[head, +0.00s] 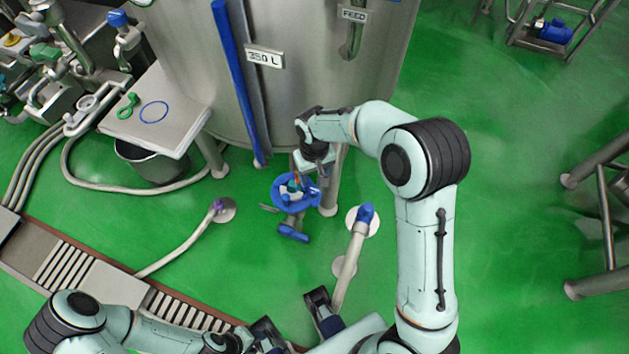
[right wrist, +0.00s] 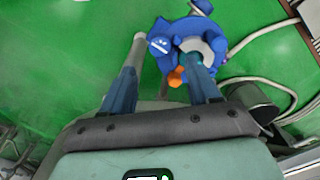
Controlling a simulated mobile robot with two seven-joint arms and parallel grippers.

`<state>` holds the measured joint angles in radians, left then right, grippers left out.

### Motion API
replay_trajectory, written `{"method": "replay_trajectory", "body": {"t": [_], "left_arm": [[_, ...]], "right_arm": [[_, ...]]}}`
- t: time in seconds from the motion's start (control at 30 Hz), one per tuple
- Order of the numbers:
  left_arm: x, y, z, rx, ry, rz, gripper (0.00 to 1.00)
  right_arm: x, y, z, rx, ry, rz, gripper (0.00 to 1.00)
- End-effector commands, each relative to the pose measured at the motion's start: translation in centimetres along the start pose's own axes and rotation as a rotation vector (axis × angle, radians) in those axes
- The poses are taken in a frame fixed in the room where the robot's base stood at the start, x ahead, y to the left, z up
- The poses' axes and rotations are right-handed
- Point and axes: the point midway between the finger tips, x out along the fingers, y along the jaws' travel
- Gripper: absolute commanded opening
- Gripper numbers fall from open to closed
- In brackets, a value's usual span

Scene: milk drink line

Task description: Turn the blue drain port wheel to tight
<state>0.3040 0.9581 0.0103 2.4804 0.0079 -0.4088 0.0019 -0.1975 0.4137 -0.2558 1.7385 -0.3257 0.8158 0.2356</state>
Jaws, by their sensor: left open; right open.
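The blue drain port wheel (head: 281,183) sits low beside the tank, with a pale hub and an orange part. In the right wrist view the wheel (right wrist: 178,31) is at the top, right of centre, with the orange part (right wrist: 177,76) below its hub. My right gripper (head: 302,166) is open just above the wheel. In the right wrist view, one finger of this gripper (right wrist: 160,85) overlaps the hub and the other is left of the wheel; contact cannot be told. My left gripper (head: 292,318) is open and empty at the bottom, away from the wheel.
The steel tank (head: 190,50) rises behind the wheel, with a leg (head: 330,190) close beside it. A blue-capped pipe (head: 352,250) stands to the right. A side table (head: 180,130), bucket (head: 150,165) and hose (head: 185,240) are left.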

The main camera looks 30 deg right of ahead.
Motion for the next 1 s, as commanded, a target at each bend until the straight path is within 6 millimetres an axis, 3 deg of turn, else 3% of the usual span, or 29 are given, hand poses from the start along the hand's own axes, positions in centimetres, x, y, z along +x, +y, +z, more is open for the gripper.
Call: {"method": "replay_trajectory", "body": {"t": [0.1, 0.33, 1.0], "left_arm": [[-0.4, 0.1, 0.2, -0.001, -0.006, -0.001, 0.43], [-0.6, 0.1, 0.4, -0.002, -0.013, -0.003, 0.43], [-0.7, 0.1, 0.5, -0.002, -0.014, -0.003, 0.43]], "right_arm": [[-2.8, 0.0, -0.1, 0.0, 0.004, -0.001, 0.6], [-5.7, 0.0, -0.1, 0.0, 0.002, 0.0, 0.6], [-6.1, 0.0, 0.1, 0.0, -0.002, -0.001, 0.6]]}}
